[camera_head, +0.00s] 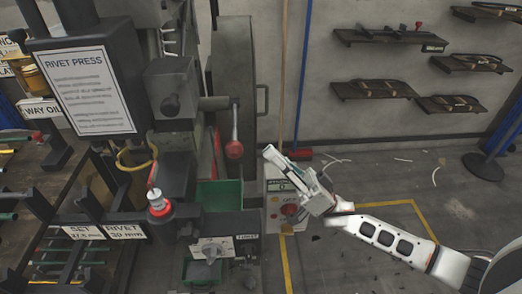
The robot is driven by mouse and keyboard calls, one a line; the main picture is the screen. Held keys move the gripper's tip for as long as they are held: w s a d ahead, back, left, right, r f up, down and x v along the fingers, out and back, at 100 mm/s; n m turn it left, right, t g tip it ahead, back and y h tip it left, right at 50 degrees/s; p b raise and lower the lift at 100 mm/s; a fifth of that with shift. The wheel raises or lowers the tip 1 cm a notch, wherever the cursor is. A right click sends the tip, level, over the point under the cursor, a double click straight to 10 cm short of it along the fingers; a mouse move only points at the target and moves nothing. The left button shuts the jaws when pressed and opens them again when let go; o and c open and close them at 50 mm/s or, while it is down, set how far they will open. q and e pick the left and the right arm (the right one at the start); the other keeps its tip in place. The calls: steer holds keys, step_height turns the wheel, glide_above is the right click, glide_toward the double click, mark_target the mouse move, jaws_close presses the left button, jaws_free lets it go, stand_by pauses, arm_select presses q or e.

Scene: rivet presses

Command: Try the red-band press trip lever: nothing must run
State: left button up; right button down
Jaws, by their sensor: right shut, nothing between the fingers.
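The rivet press (172,90) stands at left centre, with a sign (85,90) reading RIVET PRESS. A lever with a red ball knob (234,149) hangs down at its right side; it looks like the trip lever. A red collar (159,210) sits around a small pale-topped part at the press front. I cannot tell whether this is the red band. My right gripper (268,152) is shut and empty, its tips just right of the red knob in the picture, apart from it. My left gripper is not in view.
A pale box with a red switch (289,210) stands below my right gripper. A panel with a knob (208,250) is at the press's lower front. Green bins (219,194) sit under the press. Shelves (390,36) hang on the back wall. Floor at right is mostly clear.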

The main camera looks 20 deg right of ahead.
steer(key=shift+w+b+v, duration=0.25)
steer(key=shift+b+v, duration=0.3)
steer(key=shift+v, duration=2.15)
steer(key=s+a+f+m+t+h+p, duration=0.1)
steer(key=a+f+m+t+h+p, duration=0.3)
steer(key=f+h, duration=1)
arm_select(q)
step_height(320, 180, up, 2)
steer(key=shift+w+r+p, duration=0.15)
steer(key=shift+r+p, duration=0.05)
steer(key=shift+p, duration=0.15)
arm_select(e)
steer(key=s+d+f+g+h, duration=0.2)
steer(key=s+f+g+h, duration=0.1)
steer(key=s+f, duration=0.4)
steer(key=s+d+f+g+h, duration=0.2)
steer(key=s+d+f+h, duration=0.1)
steer(key=s+f, duration=0.4)
step_height(320, 180, down, 3)
steer(key=shift+r+g+h, duration=0.2)
steer(key=shift+g+h, duration=0.2)
steer(key=shift+h, duration=0.3)
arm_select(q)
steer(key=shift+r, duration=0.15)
arm_select(e)
steer(key=shift+a, duration=0.1)
